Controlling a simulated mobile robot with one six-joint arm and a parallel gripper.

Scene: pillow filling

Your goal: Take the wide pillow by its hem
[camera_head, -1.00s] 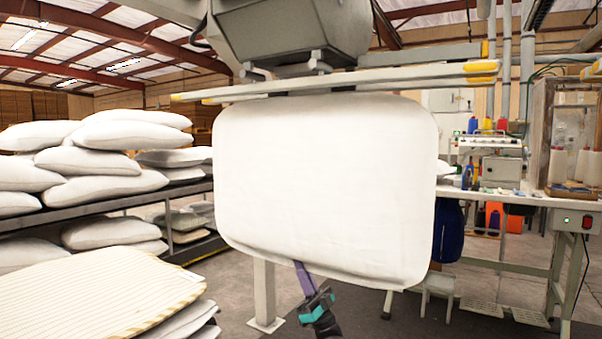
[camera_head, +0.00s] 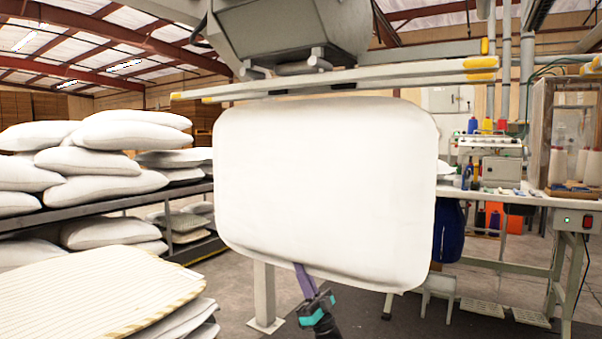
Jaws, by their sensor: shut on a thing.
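The wide white pillow (camera_head: 325,190) hangs upright and plump in the middle of the head view, just below the filling machine's bars. Its bottom hem runs along its lower edge, sloping down a little to the right. My gripper (camera_head: 304,270) comes up from below, with purple fingers and teal parts. It is shut on the bottom hem, left of the hem's middle. The far finger is hidden behind the pillow.
The filling machine (camera_head: 290,40) with its long yellow-tipped bars (camera_head: 350,80) stands above the pillow. Stacked white pillows (camera_head: 100,160) fill racks at the left. Striped pillow covers (camera_head: 95,290) lie at the front left. A sewing table (camera_head: 530,200) stands at the right.

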